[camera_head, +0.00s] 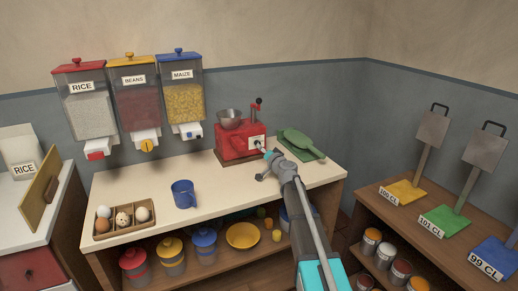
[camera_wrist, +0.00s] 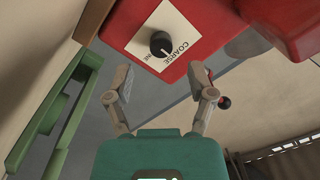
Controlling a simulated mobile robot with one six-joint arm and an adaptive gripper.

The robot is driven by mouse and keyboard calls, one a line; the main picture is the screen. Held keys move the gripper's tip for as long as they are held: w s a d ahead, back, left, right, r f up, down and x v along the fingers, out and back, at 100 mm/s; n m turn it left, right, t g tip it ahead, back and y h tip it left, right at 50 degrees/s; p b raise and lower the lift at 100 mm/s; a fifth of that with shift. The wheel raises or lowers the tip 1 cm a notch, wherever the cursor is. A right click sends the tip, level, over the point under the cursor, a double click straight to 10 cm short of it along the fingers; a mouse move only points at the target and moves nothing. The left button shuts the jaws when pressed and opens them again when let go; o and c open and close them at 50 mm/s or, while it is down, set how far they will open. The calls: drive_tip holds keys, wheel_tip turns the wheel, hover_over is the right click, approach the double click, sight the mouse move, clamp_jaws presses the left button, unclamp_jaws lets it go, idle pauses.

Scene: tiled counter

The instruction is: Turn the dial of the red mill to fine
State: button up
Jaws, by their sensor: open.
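The red mill (camera_head: 232,146) stands on the counter with a metal bowl (camera_head: 230,117) on top and a crank with a dark knob (camera_head: 257,103). In the wrist view its red body (camera_wrist: 205,25) carries a white label reading COARSE, with a second word partly covered, ending in NE. The black dial (camera_wrist: 160,43) sits on this label; its exact pointing direction is hard to tell. My gripper (camera_wrist: 162,80) is open and empty, its fingers apart on either side below the dial, not visibly touching it. In the head view my gripper (camera_head: 265,152) is close to the mill's label side.
A blue mug (camera_head: 183,194) and an egg tray (camera_head: 101,225) stand further left. Rice, beans and maize dispensers (camera_head: 135,95) hang on the wall. The counter's middle is clear.

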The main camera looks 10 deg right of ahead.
drive_tip(key=shift+x, duration=2.2)
clamp_jaws()
